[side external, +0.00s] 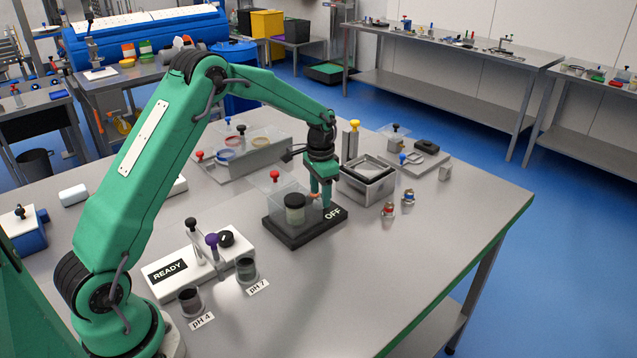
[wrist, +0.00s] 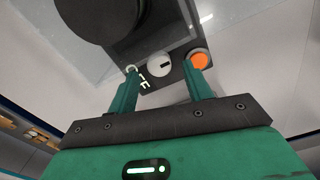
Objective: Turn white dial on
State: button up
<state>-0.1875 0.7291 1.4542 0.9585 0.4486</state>
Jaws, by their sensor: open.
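The white dial (wrist: 157,67) is a small round knob with a dark mark, on the dark face of a black device (side external: 290,238). The device has a white OFF label (side external: 332,213) on its base. My gripper (side external: 321,203) points down at the device's right part, and its fingers are apart and empty. In the wrist view the dial shows between the two fingertips (wrist: 163,72); I cannot tell whether they touch it. An orange round button (wrist: 199,59) is by the right fingertip. In the side view I cannot make out the dial behind my gripper.
A metal bin (side external: 367,193) is close behind on the right. A white READY unit (side external: 167,275) and two dark cups are at front left. The table's right front is clear.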

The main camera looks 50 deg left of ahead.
jog(key=shift+f, duration=1.1)
jog(key=shift+c, duration=0.4)
jog(key=c, duration=0.9)
jog(key=shift+n, duration=0.4)
jog(key=n, duration=0.6)
jog(key=shift+a, duration=0.15)
jog(key=n, duration=0.6)
jog(key=shift+a+r+n, duration=0.1)
jog(key=shift+n, duration=0.2)
